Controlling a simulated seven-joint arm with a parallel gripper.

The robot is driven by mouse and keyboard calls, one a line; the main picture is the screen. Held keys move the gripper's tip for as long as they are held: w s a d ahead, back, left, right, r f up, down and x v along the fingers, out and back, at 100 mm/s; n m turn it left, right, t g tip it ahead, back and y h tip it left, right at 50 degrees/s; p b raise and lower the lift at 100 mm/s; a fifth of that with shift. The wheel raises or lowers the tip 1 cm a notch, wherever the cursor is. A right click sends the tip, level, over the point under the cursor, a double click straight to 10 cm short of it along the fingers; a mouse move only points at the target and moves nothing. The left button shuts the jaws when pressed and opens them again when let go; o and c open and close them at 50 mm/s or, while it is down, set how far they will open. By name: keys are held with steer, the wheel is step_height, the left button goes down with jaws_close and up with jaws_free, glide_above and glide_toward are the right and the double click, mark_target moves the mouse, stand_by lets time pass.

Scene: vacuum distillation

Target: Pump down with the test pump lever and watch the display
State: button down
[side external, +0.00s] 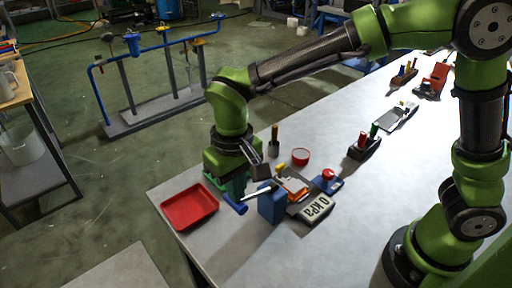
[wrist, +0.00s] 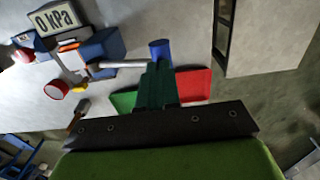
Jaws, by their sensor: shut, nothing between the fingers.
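The test pump's blue body (side external: 272,204) stands near the table's front left corner; it also shows in the wrist view (wrist: 105,44). Its pale lever (side external: 259,193) sticks out left toward a blue grip (side external: 242,208). In the wrist view the lever (wrist: 120,65) lies roughly level, with the blue grip (wrist: 159,49) at its end.
A red tray (side external: 190,206) lies left of the pump, under my gripper's side. A red-topped piece on a blue base (side external: 328,180), an orange block (side external: 293,187), a round red dish (side external: 300,157) and an upright handled tool (side external: 273,140) stand close by. The table's front right is clear.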

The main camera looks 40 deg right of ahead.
step_height(320, 180, down, 7)
steer(key=shift+r, duration=4)
steer(key=shift+f, duration=0.15)
step_height(320, 180, down, 8)
steer(key=shift+r, duration=4.15)
